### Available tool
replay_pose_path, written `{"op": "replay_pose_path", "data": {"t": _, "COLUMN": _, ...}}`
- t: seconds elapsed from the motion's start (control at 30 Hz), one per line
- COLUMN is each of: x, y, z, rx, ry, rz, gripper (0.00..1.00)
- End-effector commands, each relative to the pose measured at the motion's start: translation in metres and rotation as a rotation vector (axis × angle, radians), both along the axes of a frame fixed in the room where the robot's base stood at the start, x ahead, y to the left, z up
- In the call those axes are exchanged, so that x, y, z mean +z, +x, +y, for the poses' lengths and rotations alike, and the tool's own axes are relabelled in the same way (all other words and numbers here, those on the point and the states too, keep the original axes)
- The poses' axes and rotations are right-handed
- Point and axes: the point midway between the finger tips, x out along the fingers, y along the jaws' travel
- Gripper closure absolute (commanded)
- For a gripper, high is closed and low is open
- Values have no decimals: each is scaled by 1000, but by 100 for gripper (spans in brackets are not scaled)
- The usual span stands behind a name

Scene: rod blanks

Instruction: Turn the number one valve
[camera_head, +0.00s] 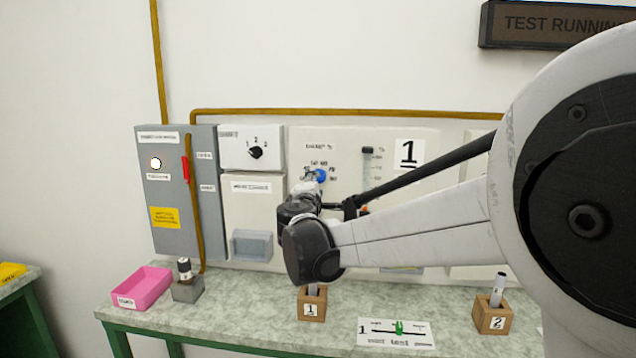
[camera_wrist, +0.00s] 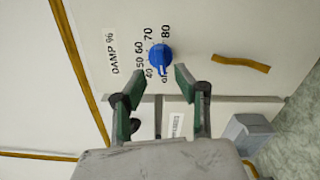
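A blue knob (camera_head: 320,176) sits on the white panel marked with a large "1" (camera_head: 409,153). In the wrist view, the blue knob (camera_wrist: 160,57) is surrounded by a printed scale with numbers from about 40 to 80, beside "DAMP %" lettering. My gripper (camera_head: 307,188) is close to the knob in the head view, and my wrist partly hides the panel below it. In the wrist view, my gripper (camera_wrist: 158,81) is open, with its green fingers apart and nothing between them. The knob appears just past the fingertips; I cannot tell whether they touch it.
A black selector (camera_head: 256,153) and grey cabinet with a red handle (camera_head: 186,169) are left. On the bench stand a pink tray (camera_head: 147,288), grey block (camera_head: 187,290), and wooden blocks labelled 1 (camera_head: 311,306) and 2 (camera_head: 491,320). A slider (camera_head: 368,152) is right of the knob.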

Motion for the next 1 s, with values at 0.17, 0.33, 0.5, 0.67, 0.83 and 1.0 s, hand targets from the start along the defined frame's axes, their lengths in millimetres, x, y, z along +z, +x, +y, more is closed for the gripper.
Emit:
{"op": "replay_pose_path", "data": {"t": 0.17, "x": 0, "y": -34, "z": 3, "rx": 2, "ry": 0, "rz": 0, "gripper": 70}}
{"op": "replay_pose_path", "data": {"t": 0.33, "x": 0, "y": -54, "z": 5, "rx": 2, "ry": 0, "rz": 0, "gripper": 70}}
{"op": "replay_pose_path", "data": {"t": 0.5, "x": 0, "y": -62, "z": 5, "rx": 0, "ry": 0, "rz": 0, "gripper": 70}}
{"op": "replay_pose_path", "data": {"t": 0.67, "x": 0, "y": -63, "z": 5, "rx": 0, "ry": 0, "rz": 0, "gripper": 70}}
{"op": "replay_pose_path", "data": {"t": 0.83, "x": 0, "y": -63, "z": 3, "rx": -3, "ry": 3, "rz": 2, "gripper": 70}}
{"op": "replay_pose_path", "data": {"t": 1.0, "x": 1, "y": -75, "z": -32, "rx": -51, "ry": 86, "rz": 41, "gripper": 70}}
